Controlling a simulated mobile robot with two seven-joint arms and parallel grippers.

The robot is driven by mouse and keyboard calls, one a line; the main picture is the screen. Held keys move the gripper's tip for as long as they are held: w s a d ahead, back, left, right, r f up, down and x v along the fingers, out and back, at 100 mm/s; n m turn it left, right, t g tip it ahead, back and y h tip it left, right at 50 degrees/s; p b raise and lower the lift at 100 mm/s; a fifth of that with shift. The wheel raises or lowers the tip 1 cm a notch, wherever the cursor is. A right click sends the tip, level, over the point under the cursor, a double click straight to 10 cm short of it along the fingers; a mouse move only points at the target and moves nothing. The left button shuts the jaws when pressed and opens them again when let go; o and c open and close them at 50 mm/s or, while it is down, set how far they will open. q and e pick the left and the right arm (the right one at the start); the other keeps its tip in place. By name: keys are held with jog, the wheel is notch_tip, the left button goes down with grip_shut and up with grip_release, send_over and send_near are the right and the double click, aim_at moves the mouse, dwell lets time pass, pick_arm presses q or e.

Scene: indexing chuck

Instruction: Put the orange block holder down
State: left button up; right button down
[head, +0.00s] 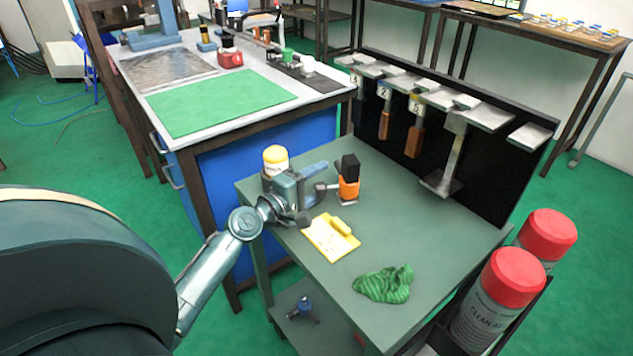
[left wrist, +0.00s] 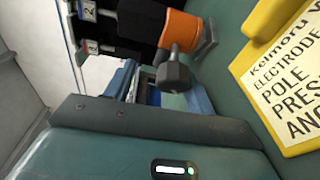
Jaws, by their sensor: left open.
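The orange block holder (head: 348,188) stands upright on the green side table, with a black block (head: 347,166) in its top. In the left wrist view the orange holder (left wrist: 183,35) shows at the top, with a dark faceted knob (left wrist: 174,77) sticking out toward me. My left gripper (head: 318,182) is open just left of the holder, near the knob. In the left wrist view its fingers (left wrist: 160,95) are apart, with the knob in front of the gap. I cannot tell whether a finger touches the knob. My right gripper is not in view.
A yellow lettered plate (head: 330,237) lies in front of the holder, and a green striped cloth (head: 384,284) lies farther front. A yellow-topped container (head: 276,159) stands behind my gripper. A black rack (head: 480,150) with hanging tools lines the back. Red-capped cans (head: 500,290) stand at the right.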

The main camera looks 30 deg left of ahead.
pick_arm(q)
jog(key=shift+s+d+f, duration=0.15)
jog(key=shift+f, duration=0.45)
jog(key=shift+s+d+f, duration=0.1)
jog(key=shift+d+f, duration=0.05)
jog(key=shift+f, duration=0.4)
jog(key=b+v, duration=0.1)
jog(key=v, duration=0.3)
jog(key=r+b+v, duration=0.1)
jog(key=v, duration=0.7)
jog(key=shift+w+a+r+b, duration=0.15)
jog(key=shift+a+r+b, duration=0.1)
jog(key=shift+b, duration=0.15)
jog(key=shift+s+a+r, duration=0.1)
jog(key=shift+s+r, duration=0.25)
jog(key=shift+s, duration=0.2)
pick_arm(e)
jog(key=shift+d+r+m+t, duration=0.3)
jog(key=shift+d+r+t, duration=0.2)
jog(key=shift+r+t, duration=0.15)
